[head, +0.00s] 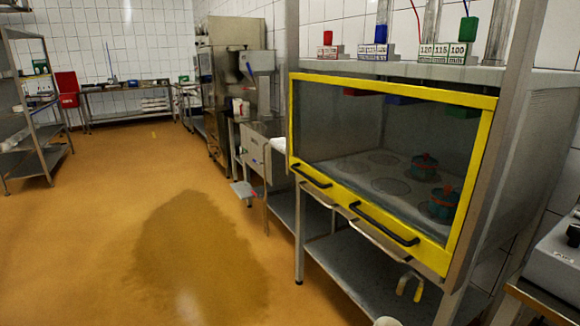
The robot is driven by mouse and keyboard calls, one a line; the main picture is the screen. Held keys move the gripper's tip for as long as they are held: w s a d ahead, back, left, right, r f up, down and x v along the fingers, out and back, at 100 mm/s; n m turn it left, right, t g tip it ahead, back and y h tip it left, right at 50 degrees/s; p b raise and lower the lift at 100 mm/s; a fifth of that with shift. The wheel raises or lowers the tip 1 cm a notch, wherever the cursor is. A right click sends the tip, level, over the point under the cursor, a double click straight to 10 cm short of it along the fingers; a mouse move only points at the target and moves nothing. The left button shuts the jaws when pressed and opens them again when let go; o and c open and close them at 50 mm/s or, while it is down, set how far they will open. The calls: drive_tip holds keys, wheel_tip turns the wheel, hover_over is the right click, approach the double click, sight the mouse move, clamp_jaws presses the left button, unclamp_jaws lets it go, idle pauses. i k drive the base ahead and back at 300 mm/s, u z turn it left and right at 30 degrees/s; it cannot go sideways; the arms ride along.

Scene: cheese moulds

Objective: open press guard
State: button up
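The press guard (385,146) is a clear, darkish panel in a yellow frame, with two black bar handles (383,224) along its lower edge. It is down and covers the front of the steel press (518,150) at the right of the head view. Through the panel I see two teal moulds with red parts, one farther back (423,167) and one nearer (443,203), on a pale bed with round marks (391,186). My gripper is not in view.
Labelled blocks (447,52) with coloured parts stand above the guard. A shelf (358,275) lies under the press. A steel machine (228,80) and a sink unit (262,150) stand along the wall beyond. The orange floor (110,200) to the left is open, with a dark wet-looking patch (195,245).

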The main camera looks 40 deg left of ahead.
sight(439, 259)
drive_tip(key=u, duration=1.3)
drive_tip(key=k, duration=0.45)
drive_tip(key=z, duration=0.8)
drive_tip(key=i, duration=0.7)
drive_tip(key=u, duration=0.55)
drive_tip(key=i, duration=0.65)
drive_tip(key=u, duration=0.75)
